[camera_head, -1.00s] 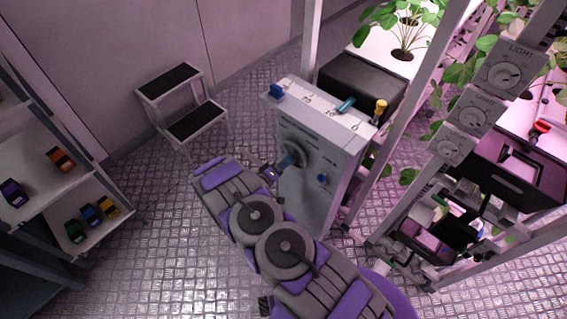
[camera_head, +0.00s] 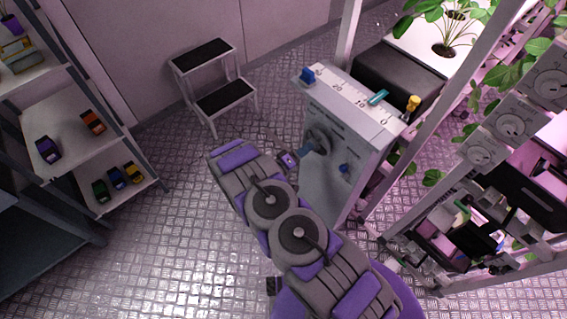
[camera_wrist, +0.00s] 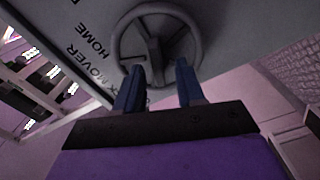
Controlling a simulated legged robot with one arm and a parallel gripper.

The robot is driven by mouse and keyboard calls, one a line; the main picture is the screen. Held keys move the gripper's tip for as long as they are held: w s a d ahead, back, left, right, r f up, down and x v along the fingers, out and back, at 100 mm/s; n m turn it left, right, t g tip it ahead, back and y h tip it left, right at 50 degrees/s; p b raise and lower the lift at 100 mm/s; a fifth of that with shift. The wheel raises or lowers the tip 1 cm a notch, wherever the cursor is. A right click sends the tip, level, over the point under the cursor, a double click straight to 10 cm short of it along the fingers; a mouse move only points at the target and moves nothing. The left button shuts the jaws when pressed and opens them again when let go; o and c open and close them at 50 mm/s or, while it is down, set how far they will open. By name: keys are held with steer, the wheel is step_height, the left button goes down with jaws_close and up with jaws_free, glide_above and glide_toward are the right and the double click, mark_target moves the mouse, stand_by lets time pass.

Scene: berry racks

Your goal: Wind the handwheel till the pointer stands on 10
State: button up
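The grey handwheel (camera_head: 319,140) is on the side face of a grey cabinet (camera_head: 330,185). In the wrist view the handwheel (camera_wrist: 120,38) has a round rim and a spoke. On the cabinet top is a white scale (camera_head: 349,91) marked 20, 10 and 0. A teal piece (camera_head: 378,97), seemingly the pointer, lies across it close to the 10 mark; the exact reading is too small to tell. My gripper (camera_wrist: 157,80) is open at the lower rim, blue fingers apart with a spoke between them. Contact is unclear. The gripper also shows in the head view (camera_head: 303,154).
A step stool (camera_head: 225,97) stands behind. Plant racks (camera_head: 480,150) are right, a shelf with toy cars (camera_head: 75,115) left. Floor between is clear.

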steer(key=p+v, duration=0.2)
steer(key=v, duration=1.3)
steer(key=shift+o, duration=0.3)
